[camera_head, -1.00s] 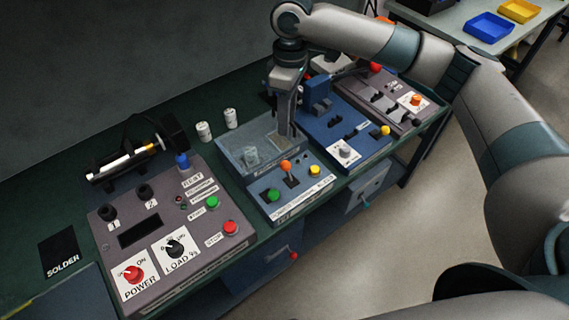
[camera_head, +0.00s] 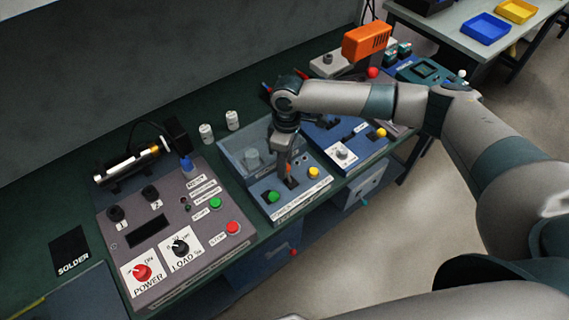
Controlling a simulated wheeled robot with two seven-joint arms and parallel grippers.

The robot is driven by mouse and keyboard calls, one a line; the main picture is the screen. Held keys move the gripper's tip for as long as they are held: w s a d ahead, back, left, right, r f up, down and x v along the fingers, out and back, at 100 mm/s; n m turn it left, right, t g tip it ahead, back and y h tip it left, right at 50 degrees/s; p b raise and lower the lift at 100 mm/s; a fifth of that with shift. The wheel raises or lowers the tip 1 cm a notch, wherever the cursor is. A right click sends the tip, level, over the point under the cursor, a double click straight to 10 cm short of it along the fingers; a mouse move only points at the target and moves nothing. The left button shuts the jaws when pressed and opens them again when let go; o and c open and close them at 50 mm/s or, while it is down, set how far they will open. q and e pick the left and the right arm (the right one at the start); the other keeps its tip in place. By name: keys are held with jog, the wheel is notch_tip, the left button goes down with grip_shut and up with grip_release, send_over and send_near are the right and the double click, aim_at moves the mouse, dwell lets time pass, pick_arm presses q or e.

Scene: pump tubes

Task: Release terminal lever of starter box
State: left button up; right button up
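A blue box with a clear cover (camera_head: 240,150) stands in the middle of the bench. Its front panel (camera_head: 290,203) carries a green button (camera_head: 272,197), a yellow button (camera_head: 313,173) and a small lever with an orange knob (camera_head: 288,168). The label on its front edge is too small to read. My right gripper (camera_head: 285,172) points down at the lever, and its fingers hide most of the knob. I cannot tell whether the fingers touch it or how far apart they are. My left gripper is not in view.
A grey panel (camera_head: 215,255) with knobs and buttons stands to the left. Two white cylinders (camera_head: 206,132) stand behind. A blue unit (camera_head: 365,153) is close on the right, with an orange block (camera_head: 367,41) beyond. Free floor (camera_head: 430,205) lies in front.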

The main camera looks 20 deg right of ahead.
jog(key=shift+s+f, duration=0.1)
jog(key=shift+f, duration=0.85)
grip_shut()
